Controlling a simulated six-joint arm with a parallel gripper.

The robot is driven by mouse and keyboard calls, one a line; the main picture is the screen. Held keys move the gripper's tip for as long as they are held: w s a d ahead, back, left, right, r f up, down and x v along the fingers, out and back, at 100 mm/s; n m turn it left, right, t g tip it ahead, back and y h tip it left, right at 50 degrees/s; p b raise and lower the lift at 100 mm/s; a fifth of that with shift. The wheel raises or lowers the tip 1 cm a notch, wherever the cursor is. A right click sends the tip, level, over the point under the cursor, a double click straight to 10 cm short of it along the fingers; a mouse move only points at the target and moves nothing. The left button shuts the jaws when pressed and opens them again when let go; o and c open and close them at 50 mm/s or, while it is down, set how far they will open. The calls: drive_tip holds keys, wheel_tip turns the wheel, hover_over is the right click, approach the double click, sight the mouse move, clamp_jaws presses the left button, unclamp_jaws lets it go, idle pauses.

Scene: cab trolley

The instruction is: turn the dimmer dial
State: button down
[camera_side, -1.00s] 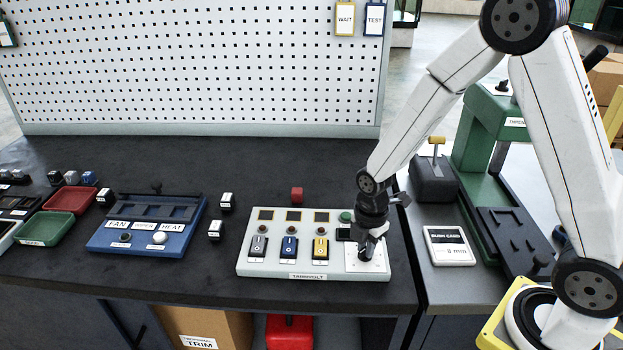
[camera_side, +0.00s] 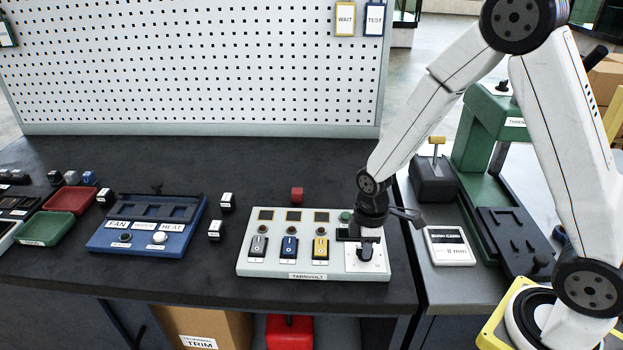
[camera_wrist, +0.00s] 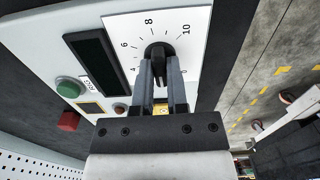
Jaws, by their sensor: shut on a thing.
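The dimmer dial is a black knob (camera_wrist: 158,49) on a white plate (camera_side: 378,264) at the right end of the light grey TARNVOLT panel (camera_side: 262,270). The wrist view shows a printed scale around it, with 4, 6, 8 and 10 readable. My gripper (camera_wrist: 161,66) points down at the plate, with its two fingers shut on the sides of the knob. In the side view my gripper (camera_side: 366,248) hides most of the knob. I cannot tell exactly which mark the knob points at.
Left of the dial are grey, blue and yellow rocker switches (camera_side: 289,247), a dark display (camera_wrist: 93,61) and a green button (camera_wrist: 69,88). A red block (camera_side: 297,194) stands behind the panel. A blue FAN/HEAT unit (camera_side: 100,240) lies left, a SUSH CARD box (camera_side: 449,246) right.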

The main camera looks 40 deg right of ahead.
drive_tip(key=m, duration=0.4)
drive_tip(key=shift+m, duration=0.4)
drive_tip(key=m, duration=0.4)
drive_tip(key=shift+m, duration=0.3)
drive_tip(key=m, duration=0.4)
drive_tip(key=shift+m, duration=2.2)
drive_tip(key=c, duration=0.6)
unclamp_jaws()
drive_tip(key=shift+c, duration=0.2)
drive_tip(key=shift+r, duration=0.2)
drive_tip(key=shift+r, duration=3.75)
